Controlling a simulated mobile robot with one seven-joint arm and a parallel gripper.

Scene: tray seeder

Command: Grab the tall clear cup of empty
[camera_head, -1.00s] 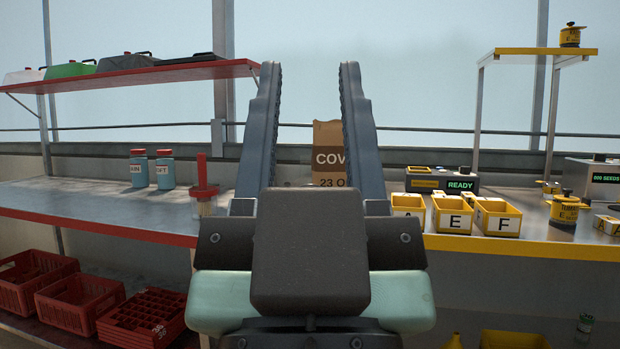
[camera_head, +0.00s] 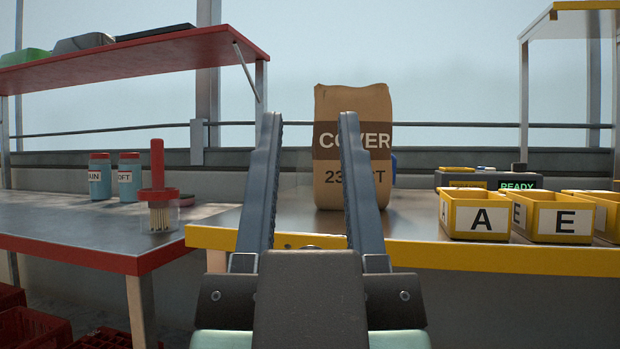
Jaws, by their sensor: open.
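My gripper (camera_head: 309,120) is open, its two dark fingers pointing forward and up with nothing between them. The brown paper sack marked COVER (camera_head: 353,150) shows behind and between the fingers, standing farther back on the bench. A small clear cup (camera_head: 160,216) holding thin pale sticks stands near the right end of the red-edged bench, to the left of my gripper. A red upright piece (camera_head: 158,170) shows just above it; I cannot tell whether they are joined. I make out no empty tall clear cup in this view.
The red-edged bench (camera_head: 70,235) carries two blue jars (camera_head: 100,178). The yellow-edged bench (camera_head: 420,255) holds yellow bins marked A (camera_head: 481,217) and E (camera_head: 562,220), and a READY device (camera_head: 519,183). A red shelf (camera_head: 150,55) overhangs the left. Red crates (camera_head: 30,330) sit below.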

